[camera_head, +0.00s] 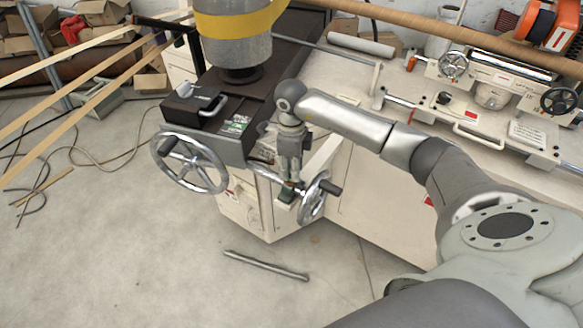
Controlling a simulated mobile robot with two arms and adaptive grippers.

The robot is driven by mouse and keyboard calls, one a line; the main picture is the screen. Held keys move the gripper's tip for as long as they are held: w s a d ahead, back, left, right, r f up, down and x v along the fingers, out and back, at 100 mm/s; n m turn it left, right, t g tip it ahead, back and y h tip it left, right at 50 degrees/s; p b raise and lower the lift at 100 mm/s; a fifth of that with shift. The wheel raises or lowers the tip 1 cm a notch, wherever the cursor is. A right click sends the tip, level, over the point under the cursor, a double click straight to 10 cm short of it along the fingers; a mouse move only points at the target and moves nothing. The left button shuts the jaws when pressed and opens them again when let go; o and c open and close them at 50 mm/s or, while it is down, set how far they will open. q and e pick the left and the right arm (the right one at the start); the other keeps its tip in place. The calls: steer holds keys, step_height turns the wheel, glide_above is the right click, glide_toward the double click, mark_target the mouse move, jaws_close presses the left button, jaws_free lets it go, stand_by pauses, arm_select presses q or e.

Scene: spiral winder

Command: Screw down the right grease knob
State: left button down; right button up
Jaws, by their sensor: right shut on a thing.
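My right gripper (289,182) points down at the front corner of the spiral winder (252,208), between the large handwheel and the small crank wheel. Its fingers are closed on a small part, which I take to be the right grease knob. The fingers hide most of this part, so how far it is screwed down cannot be seen. A small dark green piece (286,196) shows just below the fingertips. My left gripper is not in view.
A large handwheel (189,163) stands left of the gripper. A small crank wheel (313,198) with a dark handle is close on its right. A metal bar (266,265) lies on the floor in front. The floor at left is mostly free apart from cables.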

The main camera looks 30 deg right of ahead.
steer(key=shift+m, duration=0.6)
steer(key=o, duration=0.7)
steer(key=shift+o, duration=0.2)
